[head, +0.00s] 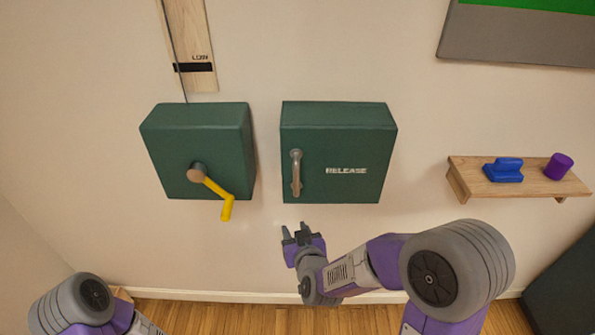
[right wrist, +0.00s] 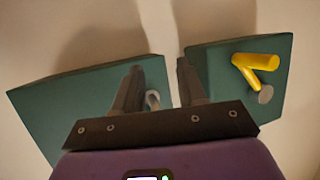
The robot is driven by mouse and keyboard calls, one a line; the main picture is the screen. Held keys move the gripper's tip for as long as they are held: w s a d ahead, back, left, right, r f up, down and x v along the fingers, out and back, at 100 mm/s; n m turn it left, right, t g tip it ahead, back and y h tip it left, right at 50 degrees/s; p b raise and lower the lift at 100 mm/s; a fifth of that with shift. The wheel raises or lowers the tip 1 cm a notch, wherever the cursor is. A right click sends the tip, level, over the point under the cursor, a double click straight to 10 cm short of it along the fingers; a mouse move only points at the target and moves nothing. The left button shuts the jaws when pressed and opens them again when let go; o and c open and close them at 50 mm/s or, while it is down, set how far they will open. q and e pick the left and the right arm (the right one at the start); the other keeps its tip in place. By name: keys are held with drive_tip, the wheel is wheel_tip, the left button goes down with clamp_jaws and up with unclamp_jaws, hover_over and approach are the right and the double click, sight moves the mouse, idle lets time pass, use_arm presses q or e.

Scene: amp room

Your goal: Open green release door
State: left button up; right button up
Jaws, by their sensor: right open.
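The green release door (head: 345,165) is the front of a green box on the wall, with the word RELEASE on it and a metal handle (head: 296,173) near its left edge. The door looks shut. My right gripper (head: 297,232) is open and empty, below the box near its lower left corner and apart from the handle. In the right wrist view the green box (right wrist: 75,105) is at the left, and the handle (right wrist: 153,100) shows between the open fingers, partly hidden. My left gripper is out of view; only part of my left arm shows at the bottom left.
A second green box (head: 230,150) with a yellow crank (head: 217,190) is on the wall just left; the crank also shows in the right wrist view (right wrist: 255,65). A wooden shelf (head: 520,187) at right holds a blue object (head: 503,170) and a purple cylinder (head: 558,166).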

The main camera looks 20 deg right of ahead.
sight(297, 177)
drive_tip(key=r+t, duration=0.1)
drive_tip(key=r, duration=0.3)
drive_tip(key=d+r+t+h, duration=0.1)
drive_tip(key=r, duration=0.4)
drive_tip(key=r+m+t, duration=0.1)
drive_tip(key=r+t, duration=0.1)
drive_tip(key=r, duration=0.2)
drive_tip(key=shift+w+d+r+h, duration=0.1)
drive_tip(key=shift+d+r+h, duration=0.2)
drive_tip(key=shift+h, duration=0.1)
drive_tip(key=w, duration=0.6)
drive_tip(key=shift+w+d, duration=0.25)
drive_tip(key=shift+w, duration=0.1)
drive_tip(key=shift+c, duration=0.3)
clamp_jaws()
